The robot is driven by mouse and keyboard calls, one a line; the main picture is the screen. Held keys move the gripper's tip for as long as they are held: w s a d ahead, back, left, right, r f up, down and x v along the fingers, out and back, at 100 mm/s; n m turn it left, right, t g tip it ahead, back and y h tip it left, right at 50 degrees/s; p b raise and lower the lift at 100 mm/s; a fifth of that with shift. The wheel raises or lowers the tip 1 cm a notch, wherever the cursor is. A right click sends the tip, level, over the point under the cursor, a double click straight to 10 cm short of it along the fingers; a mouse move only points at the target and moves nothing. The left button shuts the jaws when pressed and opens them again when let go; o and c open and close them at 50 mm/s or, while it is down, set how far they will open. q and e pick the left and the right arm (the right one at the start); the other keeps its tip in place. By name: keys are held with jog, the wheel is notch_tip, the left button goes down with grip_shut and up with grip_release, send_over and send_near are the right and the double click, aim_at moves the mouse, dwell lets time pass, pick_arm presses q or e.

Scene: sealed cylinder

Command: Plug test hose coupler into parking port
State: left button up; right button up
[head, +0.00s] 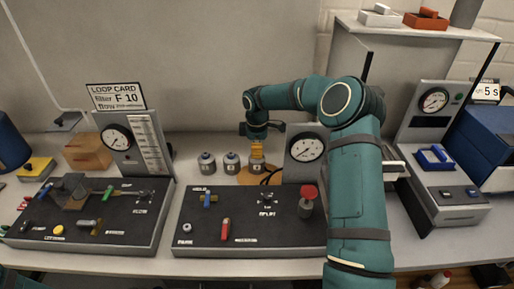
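My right arm comes in from the lower right and bends left. Its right gripper (257,139) points down over the back of the bench, at an orange-tan piece (257,152) above the rightmost of three small grey canisters. Whether this piece is the test hose coupler, and whether the fingers are closed on it, is too small to tell. A dark hose (271,177) curves beside it, near a tan round base. The parking port (187,228) appears to be the small light ring by the lower-left label of the middle dark panel; nothing is seen in it. My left gripper is not in view.
The middle panel (260,238) carries a blue handle, a red handle and a red-topped knob (308,194). A gauge (306,148) stands behind it. Two other canisters (207,164) stand left of the gripper. Another panel (120,235) fills the left; a gauge stand (434,140) is right.

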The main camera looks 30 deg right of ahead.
grip_shut()
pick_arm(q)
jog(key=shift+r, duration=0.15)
pick_arm(e)
jog(key=shift+r, duration=0.2)
pick_arm(q)
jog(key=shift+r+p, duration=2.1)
jog(key=shift+p, duration=0.15)
pick_arm(e)
jog(key=shift+r, duration=2.85)
